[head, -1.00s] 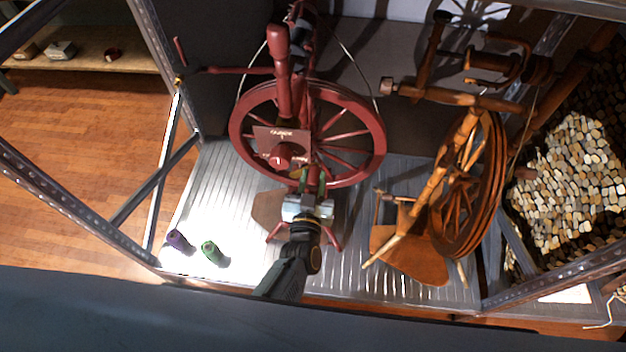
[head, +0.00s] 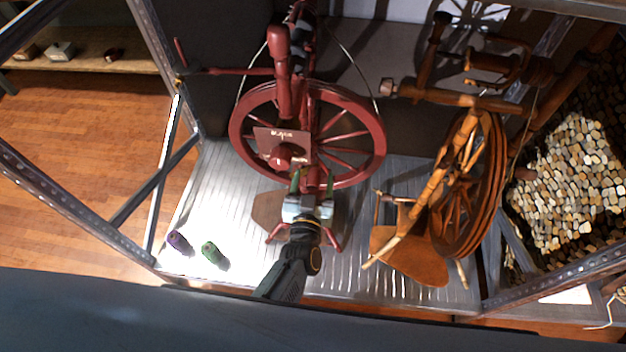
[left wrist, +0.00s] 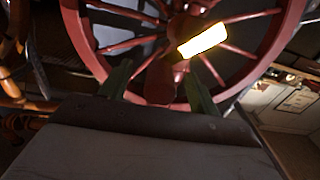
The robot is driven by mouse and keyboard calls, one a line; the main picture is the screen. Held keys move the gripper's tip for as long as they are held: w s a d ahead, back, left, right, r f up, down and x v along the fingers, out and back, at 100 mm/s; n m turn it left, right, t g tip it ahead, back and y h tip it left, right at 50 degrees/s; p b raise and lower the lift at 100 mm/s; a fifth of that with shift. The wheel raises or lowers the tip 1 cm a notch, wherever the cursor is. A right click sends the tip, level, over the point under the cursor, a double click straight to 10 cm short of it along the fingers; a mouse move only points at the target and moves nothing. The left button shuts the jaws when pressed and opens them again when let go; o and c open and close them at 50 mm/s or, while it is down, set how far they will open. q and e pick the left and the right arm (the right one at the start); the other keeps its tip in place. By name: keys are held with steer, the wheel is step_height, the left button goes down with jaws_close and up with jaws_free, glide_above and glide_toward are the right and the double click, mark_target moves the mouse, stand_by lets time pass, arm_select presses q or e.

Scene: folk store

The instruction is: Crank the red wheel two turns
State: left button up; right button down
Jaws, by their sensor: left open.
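The red wheel (head: 368,118) belongs to a dark red spinning wheel standing on the ribbed metal shelf. A red plate with lettering (head: 282,139) and a red knob (head: 283,157) sit in front of its hub. My left gripper (head: 311,180) is open at the wheel's lower rim, its green fingers pointing up toward it. In the left wrist view, the wheel (left wrist: 92,45) fills the top, with the two fingers (left wrist: 158,82) spread below it and nothing seen between them but a red part behind. Contact with the rim cannot be told. My right gripper is not seen.
A brown wooden spinning wheel (head: 470,190) stands to the right. A purple spool (head: 179,242) and a green spool (head: 213,253) lie on the shelf (head: 220,185) at the left. Metal frame posts (head: 165,45) border the shelf. A pebbled surface (head: 575,180) is far right.

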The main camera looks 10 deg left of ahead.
arm_select(q)
steer(key=shift+s+p, duration=0.3)
steer(key=shift+s, duration=0.25)
steer(key=shift+s+p, duration=0.85)
steer(key=shift+s, duration=1.2)
steer(key=s+p, duration=0.1)
steer(key=s, duration=0.2)
steer(key=shift+s, duration=0.4)
